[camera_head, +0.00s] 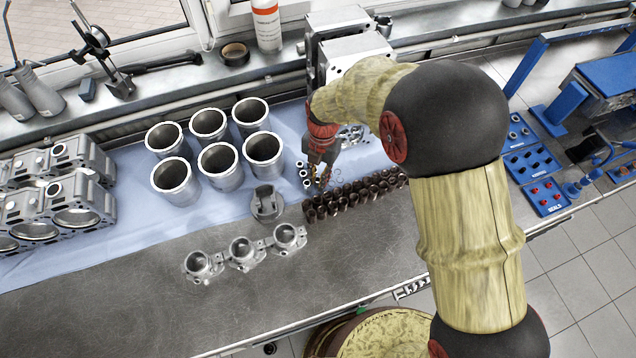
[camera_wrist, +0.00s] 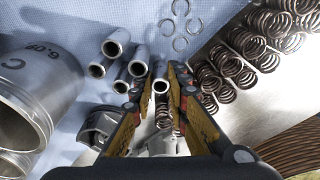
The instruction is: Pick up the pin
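Several short hollow metal pins show in the wrist view, among them one pin (camera_wrist: 115,42) at the upper left of the group. Another pin (camera_wrist: 160,84) is in the gap between the fingers of my gripper (camera_wrist: 159,80). The fingers are apart, one on each side of this pin, with narrow gaps that are hard to judge. In the head view my gripper (camera_head: 318,175) points down at the pins (camera_head: 303,174) on the blue cloth, and its fingertips are small and partly unclear.
Dark coil springs (camera_head: 355,192) stand close by on the right. A piston (camera_head: 267,203) is at the near left, with cylinder liners (camera_head: 220,165) farther left. The bench front (camera_head: 120,310) is clear.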

